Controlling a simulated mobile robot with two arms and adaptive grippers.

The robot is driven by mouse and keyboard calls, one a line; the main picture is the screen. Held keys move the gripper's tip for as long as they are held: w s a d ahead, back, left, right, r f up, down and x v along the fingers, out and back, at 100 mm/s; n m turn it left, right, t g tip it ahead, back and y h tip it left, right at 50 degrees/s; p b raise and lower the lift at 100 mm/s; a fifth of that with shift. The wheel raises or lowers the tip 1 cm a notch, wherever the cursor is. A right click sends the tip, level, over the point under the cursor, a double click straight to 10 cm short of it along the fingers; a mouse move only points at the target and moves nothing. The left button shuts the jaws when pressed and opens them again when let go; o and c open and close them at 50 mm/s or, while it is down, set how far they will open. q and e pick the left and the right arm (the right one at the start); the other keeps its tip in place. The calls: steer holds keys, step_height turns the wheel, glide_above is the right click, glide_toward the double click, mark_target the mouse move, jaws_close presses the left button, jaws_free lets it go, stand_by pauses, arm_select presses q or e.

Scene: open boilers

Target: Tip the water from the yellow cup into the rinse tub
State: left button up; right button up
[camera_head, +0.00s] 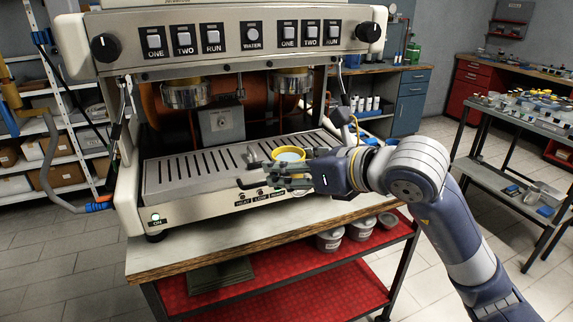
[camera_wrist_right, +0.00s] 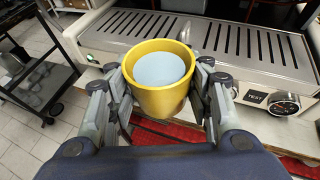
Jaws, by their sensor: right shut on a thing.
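The yellow cup (camera_head: 288,153) is upright in my right gripper (camera_head: 268,172), over the front edge of the coffee machine's drip tray. In the right wrist view the yellow cup (camera_wrist_right: 160,98) sits between both fingers of the right gripper (camera_wrist_right: 160,75), which are shut on its sides. Pale blue water (camera_wrist_right: 160,69) shows inside, below the rim. I cannot clearly make out the rinse tub in either view. My left gripper is not in view.
The coffee machine (camera_head: 225,195) with its slotted drip tray (camera_head: 195,172) stands on a wooden top (camera_head: 165,262). A hose with a blue and orange end (camera_head: 98,206) hangs at left.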

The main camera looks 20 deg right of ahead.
arm_select(q)
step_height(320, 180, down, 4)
steer(key=b, duration=0.4)
arm_select(e)
steer(key=s, duration=0.6)
steer(key=shift+s, duration=0.25)
steer(key=shift+f, duration=0.1)
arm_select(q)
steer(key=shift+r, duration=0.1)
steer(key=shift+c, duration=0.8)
arm_select(e)
steer(key=s+f+n+g+y, duration=0.2)
steer(key=s+f+n, duration=0.1)
steer(key=f, duration=0.8)
steer(key=s+f+n+g+y, duration=0.2)
steer(key=s+f+n+y, duration=0.1)
steer(key=f, duration=0.8)
steer(key=shift+f+y, duration=0.25)
steer(key=shift+y, duration=0.05)
